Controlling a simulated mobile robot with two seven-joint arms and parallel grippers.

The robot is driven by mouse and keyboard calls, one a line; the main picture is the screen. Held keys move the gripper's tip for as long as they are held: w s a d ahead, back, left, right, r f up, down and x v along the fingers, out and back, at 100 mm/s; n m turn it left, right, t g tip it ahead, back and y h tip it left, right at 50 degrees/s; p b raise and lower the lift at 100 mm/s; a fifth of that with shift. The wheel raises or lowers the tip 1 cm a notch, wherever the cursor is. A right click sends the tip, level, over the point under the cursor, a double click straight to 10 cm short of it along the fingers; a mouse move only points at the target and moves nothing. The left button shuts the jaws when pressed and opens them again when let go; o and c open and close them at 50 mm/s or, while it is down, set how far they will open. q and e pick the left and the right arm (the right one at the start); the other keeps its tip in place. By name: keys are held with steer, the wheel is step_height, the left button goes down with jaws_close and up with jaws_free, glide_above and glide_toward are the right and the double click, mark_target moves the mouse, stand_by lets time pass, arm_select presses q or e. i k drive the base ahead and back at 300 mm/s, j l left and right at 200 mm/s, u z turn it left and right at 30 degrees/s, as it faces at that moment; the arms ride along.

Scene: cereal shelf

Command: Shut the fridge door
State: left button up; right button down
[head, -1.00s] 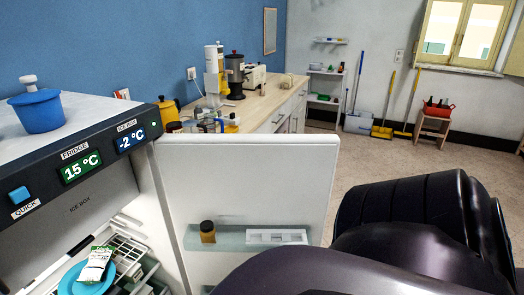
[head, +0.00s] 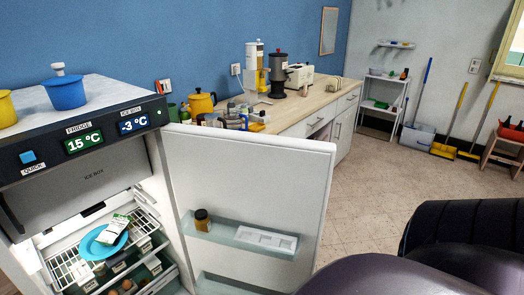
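The fridge (head: 42,157) stands open at the left, with a dark display panel on its top front. Its white door (head: 262,178) is swung wide open to the right of the body, inner side facing me. The door's shelf (head: 225,233) holds a small brown jar (head: 202,220) and a white tray (head: 267,240). A dark part of my own arm fills the lower right and stands in front of the door's lower right corner. No fingertips of either gripper show.
Inside the fridge, a blue plate (head: 93,247) with a packet (head: 113,229) lies on a wire rack. A blue pot (head: 65,92) stands on the fridge top. A wooden counter (head: 310,103) is behind the door. The tiled floor (head: 385,170) right of the door is clear.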

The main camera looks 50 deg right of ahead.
mark_target(264, 198)
steer(key=k+l+u, duration=0.25)
steer(key=k+l, duration=0.3)
steer(key=k+l+u, duration=0.1)
steer(key=k+l, duration=0.15)
steer(key=l, duration=0.2)
steer(key=k+l+u, duration=0.15)
steer(key=l, duration=0.25)
steer(key=k+l+u, duration=0.1)
steer(key=l, duration=0.3)
steer(key=k+l+u, duration=0.1)
steer(key=k+l, duration=0.15)
steer(key=l, duration=0.15)
steer(key=k+l+u, duration=0.1)
steer(key=l, duration=0.3)
steer(key=k+l+u, duration=0.1)
steer(key=k+l, duration=0.2)
steer(key=l+u, duration=0.1)
steer(key=l, duration=0.4)
steer(key=k+l+u, duration=0.1)
steer(key=l, duration=0.35)
steer(key=l+u, duration=0.25)
steer(key=l, duration=0.6)
steer(key=i+l, duration=0.15)
steer(key=l, duration=0.15)
steer(key=i+l+u, duration=0.1)
steer(key=i+l, duration=0.2)
steer(key=l, duration=0.25)
